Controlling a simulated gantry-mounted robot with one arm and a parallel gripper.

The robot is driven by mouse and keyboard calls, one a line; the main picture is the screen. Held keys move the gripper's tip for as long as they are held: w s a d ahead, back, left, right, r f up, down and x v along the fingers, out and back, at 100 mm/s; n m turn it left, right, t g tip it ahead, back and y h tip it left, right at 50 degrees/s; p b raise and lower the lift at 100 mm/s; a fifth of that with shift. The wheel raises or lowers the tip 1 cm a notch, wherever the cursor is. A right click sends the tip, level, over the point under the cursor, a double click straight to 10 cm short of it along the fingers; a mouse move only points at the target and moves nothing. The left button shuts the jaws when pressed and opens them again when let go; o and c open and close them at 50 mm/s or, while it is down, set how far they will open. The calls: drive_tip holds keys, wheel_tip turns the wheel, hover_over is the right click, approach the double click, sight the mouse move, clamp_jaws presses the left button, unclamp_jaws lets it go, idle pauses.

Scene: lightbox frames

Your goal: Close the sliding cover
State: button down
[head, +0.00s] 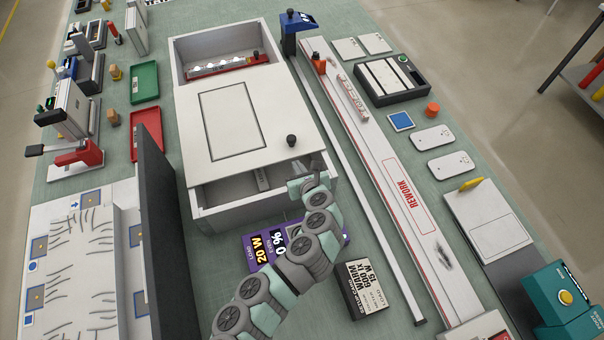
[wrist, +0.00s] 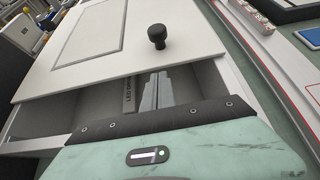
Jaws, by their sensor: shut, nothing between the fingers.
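The sliding cover (head: 235,112) is a white panel with a thin outlined rectangle, lying on a grey-white box (head: 240,217). A black knob (head: 291,140) stands near its front right corner; the knob also shows in the wrist view (wrist: 156,38). The box is open behind the cover, where a red-based strip with bright lights (head: 228,65) shows, and in a narrower gap at the front. My gripper (head: 303,168) is at the front gap, just in front of the knob and apart from it. In the wrist view its grey fingers (wrist: 156,92) are together and empty.
A dark upright panel (head: 168,220) stands left of the box. A purple load box (head: 262,250) and a black-and-white lamp box (head: 362,288) lie in front. A long rail (head: 355,180) and the white REWORK strip (head: 395,190) run along the right.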

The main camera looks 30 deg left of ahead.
drive_tip(key=shift+w+a, duration=0.45)
drive_tip(key=shift+a, duration=0.05)
